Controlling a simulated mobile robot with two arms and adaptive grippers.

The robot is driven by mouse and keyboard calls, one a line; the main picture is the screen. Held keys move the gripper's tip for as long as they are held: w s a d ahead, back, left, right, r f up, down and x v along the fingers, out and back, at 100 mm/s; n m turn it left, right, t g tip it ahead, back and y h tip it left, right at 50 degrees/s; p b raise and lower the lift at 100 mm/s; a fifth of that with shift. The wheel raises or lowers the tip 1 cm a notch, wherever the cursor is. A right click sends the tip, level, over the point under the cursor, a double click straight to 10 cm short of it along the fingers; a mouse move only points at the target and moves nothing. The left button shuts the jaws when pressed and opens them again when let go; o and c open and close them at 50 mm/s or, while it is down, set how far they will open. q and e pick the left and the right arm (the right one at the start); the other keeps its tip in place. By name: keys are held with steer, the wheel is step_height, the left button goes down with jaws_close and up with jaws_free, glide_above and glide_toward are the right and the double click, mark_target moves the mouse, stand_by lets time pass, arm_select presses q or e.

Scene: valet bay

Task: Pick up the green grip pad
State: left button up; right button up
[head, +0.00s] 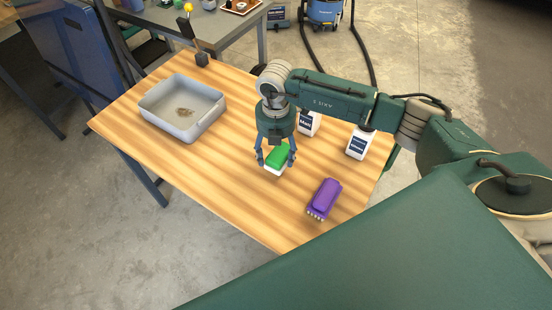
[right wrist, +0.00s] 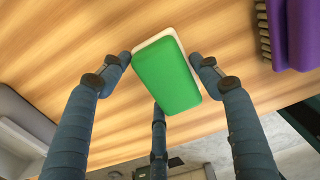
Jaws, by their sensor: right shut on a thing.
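The green grip pad (head: 278,155) is a small block with a green top and a white base, at the middle of the wooden table (head: 230,180). My right gripper (head: 276,161) comes down over it from above with its fingers on either side. In the right wrist view the pad (right wrist: 166,80) sits between the fingertips of the gripper (right wrist: 165,68), which is shut on it. I cannot tell whether the pad touches the table or is slightly raised. My left gripper is not in view.
A purple brush (head: 323,198) lies to the right of the pad, near the table edge. Two white labelled containers (head: 308,123) (head: 357,143) stand behind it. A grey tray (head: 152,117) is at the left. The table between tray and pad is clear.

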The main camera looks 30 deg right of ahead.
mark_target(276, 151)
step_height(276, 151, up, 17)
steer(key=b, duration=0.2)
steer(key=shift+f, duration=0.2)
steer(key=o, duration=0.6)
steer(key=shift+f, duration=0.1)
steer(key=c, duration=0.5)
